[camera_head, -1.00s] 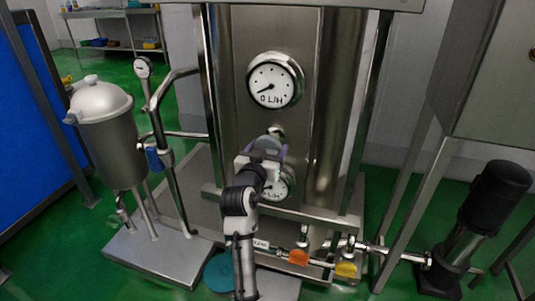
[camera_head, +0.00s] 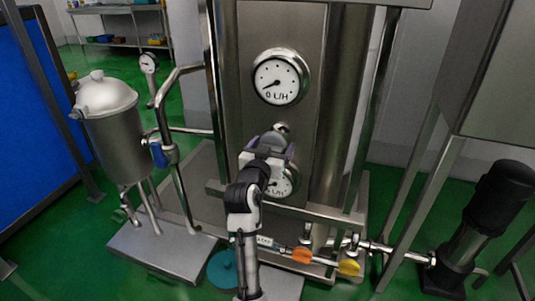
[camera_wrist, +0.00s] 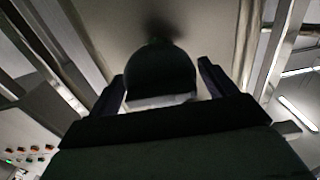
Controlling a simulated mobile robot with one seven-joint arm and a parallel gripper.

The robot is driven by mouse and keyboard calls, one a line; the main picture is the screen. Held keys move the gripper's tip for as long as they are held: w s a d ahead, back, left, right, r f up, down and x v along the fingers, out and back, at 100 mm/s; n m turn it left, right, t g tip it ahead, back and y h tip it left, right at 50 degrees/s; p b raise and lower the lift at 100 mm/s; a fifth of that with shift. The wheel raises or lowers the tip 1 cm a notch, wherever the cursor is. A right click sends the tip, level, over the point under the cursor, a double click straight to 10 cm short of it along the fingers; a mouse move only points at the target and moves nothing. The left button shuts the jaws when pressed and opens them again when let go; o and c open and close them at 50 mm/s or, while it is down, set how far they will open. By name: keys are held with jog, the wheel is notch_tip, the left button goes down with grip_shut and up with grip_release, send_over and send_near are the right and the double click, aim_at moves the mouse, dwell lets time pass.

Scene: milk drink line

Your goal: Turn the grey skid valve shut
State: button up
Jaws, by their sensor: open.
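My gripper (camera_head: 270,143) is in front of the steel skid panel, just over the lower gauge (camera_head: 284,182) and partly covering it. A small grey metal knob (camera_head: 281,128) shows right above the gripper; I cannot tell for sure that it is the grey skid valve. In the wrist view, my gripper's two fingers (camera_wrist: 162,88) are apart. A dark rounded thing (camera_wrist: 160,70) with a pale lower edge shows between them. I cannot tell whether the fingers touch it. No other grey valve handle is clear; my arm hides part of the low pipe.
The upper gauge (camera_head: 280,77) is on the panel above. Orange (camera_head: 302,256) and yellow (camera_head: 348,267) valve handles sit on the low pipe. A blue valve (camera_head: 159,154) is on the left pipe beside a steel vessel (camera_head: 110,125). A black pump (camera_head: 490,205) stands at right.

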jog(key=v, duration=1.3)
jog(key=shift+s+b, duration=0.25)
jog(key=shift+b, duration=0.2)
jog(key=shift+a, duration=0.1)
